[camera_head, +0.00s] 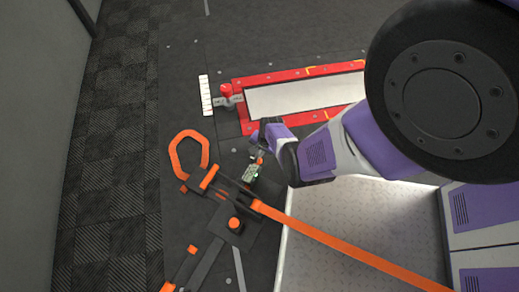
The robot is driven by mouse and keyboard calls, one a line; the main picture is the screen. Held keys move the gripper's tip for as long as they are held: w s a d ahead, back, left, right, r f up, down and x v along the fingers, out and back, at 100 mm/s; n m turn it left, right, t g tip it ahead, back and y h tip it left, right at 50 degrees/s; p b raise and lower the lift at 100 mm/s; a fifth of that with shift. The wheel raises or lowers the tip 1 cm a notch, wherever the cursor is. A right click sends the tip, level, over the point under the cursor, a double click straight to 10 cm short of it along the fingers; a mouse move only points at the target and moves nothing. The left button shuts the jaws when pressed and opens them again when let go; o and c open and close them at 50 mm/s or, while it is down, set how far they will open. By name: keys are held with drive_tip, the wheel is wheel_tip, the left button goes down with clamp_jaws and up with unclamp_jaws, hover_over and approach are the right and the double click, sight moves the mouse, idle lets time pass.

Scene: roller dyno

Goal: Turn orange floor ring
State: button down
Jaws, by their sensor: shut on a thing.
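A large orange loop (188,153), open at its lower right, shows left of centre on the dark floor, by the black strap hardware. My gripper (258,160) is low, to the right of that loop and apart from it in the picture. It is shut on a small orange part (261,161), mostly hidden by the fingers. I cannot tell whether this part belongs to the orange floor ring.
An orange strap (345,245) runs from the black ratchet hardware (235,215) across the metal plate (330,215). A red-framed roller bed (290,76) and a white striped marker (206,95) lie beyond. Dark floor is clear at the left.

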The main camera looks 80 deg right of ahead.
drive_tip(key=shift+w, duration=0.1)
idle(0.4)
drive_tip(key=c, duration=1.4)
unclamp_jaws()
wheel_tip(320, 180, up, 8)
drive_tip(key=s+p, duration=0.1)
drive_tip(key=p, duration=0.4)
drive_tip(key=shift+s+a+p, duration=0.25)
drive_tip(key=shift+a+p, duration=0.1)
